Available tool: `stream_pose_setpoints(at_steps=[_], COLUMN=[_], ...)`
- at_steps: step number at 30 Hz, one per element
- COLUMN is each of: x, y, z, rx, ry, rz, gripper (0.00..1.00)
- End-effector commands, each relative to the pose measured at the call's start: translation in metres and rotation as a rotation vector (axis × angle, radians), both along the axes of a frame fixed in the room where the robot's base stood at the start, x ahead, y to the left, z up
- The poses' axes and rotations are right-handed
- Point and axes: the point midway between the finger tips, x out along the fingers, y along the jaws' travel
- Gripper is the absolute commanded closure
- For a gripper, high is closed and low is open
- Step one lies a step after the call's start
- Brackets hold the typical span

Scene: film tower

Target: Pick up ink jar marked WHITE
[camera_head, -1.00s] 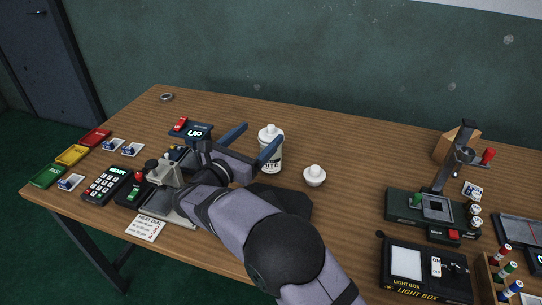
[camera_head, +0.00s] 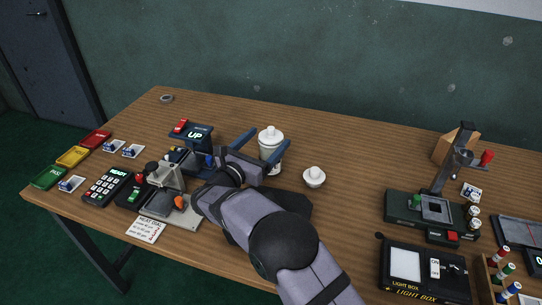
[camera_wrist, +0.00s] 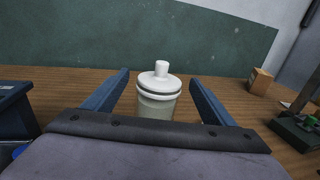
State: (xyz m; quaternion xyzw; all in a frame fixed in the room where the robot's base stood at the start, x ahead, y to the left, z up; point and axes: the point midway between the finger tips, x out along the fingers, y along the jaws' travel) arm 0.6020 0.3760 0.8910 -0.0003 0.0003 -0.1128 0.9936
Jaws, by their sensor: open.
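The white ink jar (camera_head: 270,141) with a knobbed lid stands upright on the table. Its label is mostly hidden by my gripper now; an earlier view shows the letters ITE. My gripper (camera_head: 261,148) is open, with its two blue fingers on either side of the jar. In the wrist view the jar (camera_wrist: 158,95) stands between the fingertips (camera_wrist: 160,78), roughly centred, with a gap to each finger. Its lower part is hidden behind the gripper's palm edge.
A small white knobbed lid or pot (camera_head: 314,177) stands just right of the jar. A dark device with an UP display (camera_head: 194,134) stands to the left. A press-like device (camera_head: 436,205) and a light box (camera_head: 425,270) are at the right. The table behind the jar is clear.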

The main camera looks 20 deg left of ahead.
Motion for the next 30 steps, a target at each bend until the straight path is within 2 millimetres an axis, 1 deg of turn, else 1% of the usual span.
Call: stream_pose_setpoints(at_steps=[1,3,6,10,16,17,18,20,21,23,24,25,26,30], x=[0.008,0.016,0.025,0.03,0.03,0.03,0.03,0.03,0.03,0.03,0.03,0.03,0.03,0.03], y=[-0.003,-0.004,-0.006,-0.006,-0.006,-0.006,-0.006,-0.006,-0.006,-0.006,-0.006,-0.006,-0.006,-0.006], z=[0.0,0.0,0.0,-0.001,-0.001,-0.001,-0.001,-0.001,-0.001,-0.001,-0.001,-0.001,-0.001,0.002], rx=[0.0,0.001,0.002,0.0,0.0,0.0,0.0,0.0,0.0,0.0,0.0,0.0,0.001,0.002], ry=[-0.001,0.0,-0.001,0.0,0.0,0.0,0.0,0.0,-0.001,-0.001,-0.001,-0.001,-0.001,-0.005], rz=[-0.003,-0.002,-0.001,0.0,0.001,0.0,0.0,0.0,0.0,0.0,0.0,0.0,0.0,0.0], gripper=[0.22,0.22,0.22,0.22,0.22,0.27,0.36,0.51,0.6,0.75,0.84,0.91,0.96,0.96])
